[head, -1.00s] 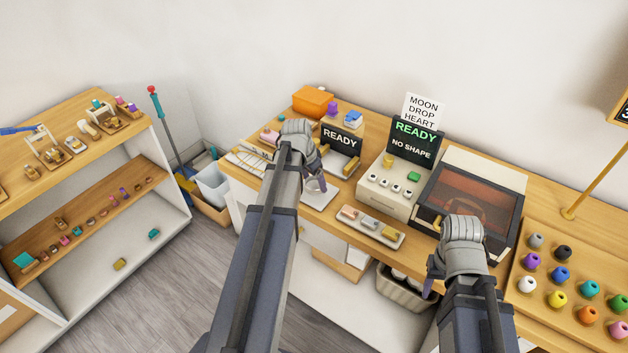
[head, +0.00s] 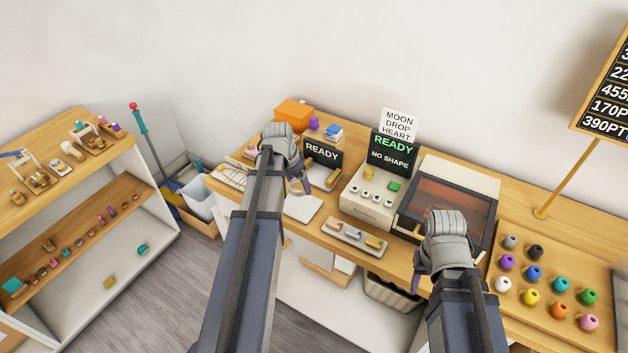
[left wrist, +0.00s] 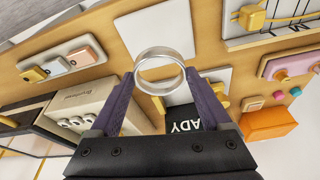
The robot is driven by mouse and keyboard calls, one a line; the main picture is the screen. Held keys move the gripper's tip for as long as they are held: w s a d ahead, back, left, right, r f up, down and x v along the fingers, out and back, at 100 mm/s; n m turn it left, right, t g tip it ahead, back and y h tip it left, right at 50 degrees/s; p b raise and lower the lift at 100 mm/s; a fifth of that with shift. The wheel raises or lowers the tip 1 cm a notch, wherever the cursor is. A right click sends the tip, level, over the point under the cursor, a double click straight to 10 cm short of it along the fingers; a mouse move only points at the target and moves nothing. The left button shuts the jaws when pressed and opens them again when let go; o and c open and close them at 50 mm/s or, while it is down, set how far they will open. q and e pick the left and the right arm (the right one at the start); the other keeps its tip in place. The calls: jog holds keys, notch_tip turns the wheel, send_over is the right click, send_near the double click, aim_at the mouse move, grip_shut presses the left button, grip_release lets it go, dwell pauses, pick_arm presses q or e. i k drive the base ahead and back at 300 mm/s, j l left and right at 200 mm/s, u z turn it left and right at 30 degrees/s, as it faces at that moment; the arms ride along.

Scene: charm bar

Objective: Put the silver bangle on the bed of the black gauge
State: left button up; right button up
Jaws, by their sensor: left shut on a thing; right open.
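My left gripper (left wrist: 160,88) is shut on the silver bangle (left wrist: 160,53), a plain shiny ring, held at the fingertips with its opening facing the left wrist camera. In the head view my left gripper (head: 300,182) hangs over the counter, in front of the black gauge's READY screen (head: 322,152). The bangle is too small to make out clearly there. The screen also shows upside down in the left wrist view (left wrist: 188,119). The gauge's bed is mostly hidden by my gripper. My right gripper (head: 416,282) is open by the counter's front edge, partly hidden by its wrist.
A white square mat (head: 303,209) lies bare in front of the gauge. A tray of small bars (head: 352,236), a cream machine (head: 370,198) and a dark-windowed oven (head: 448,205) stand to the right. An orange box (head: 293,113) is behind.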

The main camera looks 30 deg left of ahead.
aim_at(320, 175)
jog(key=j+z, duration=0.25)
jog(key=j, duration=0.15)
jog(key=j+z, duration=0.25)
jog(key=j, duration=0.2)
jog(key=k+j+z, duration=0.2)
jog(key=j, duration=0.2)
jog(key=j+z, duration=0.25)
jog(key=j, duration=0.2)
jog(key=k+j+z, duration=0.1)
jog(key=j+z, duration=0.15)
jog(key=j, duration=0.1)
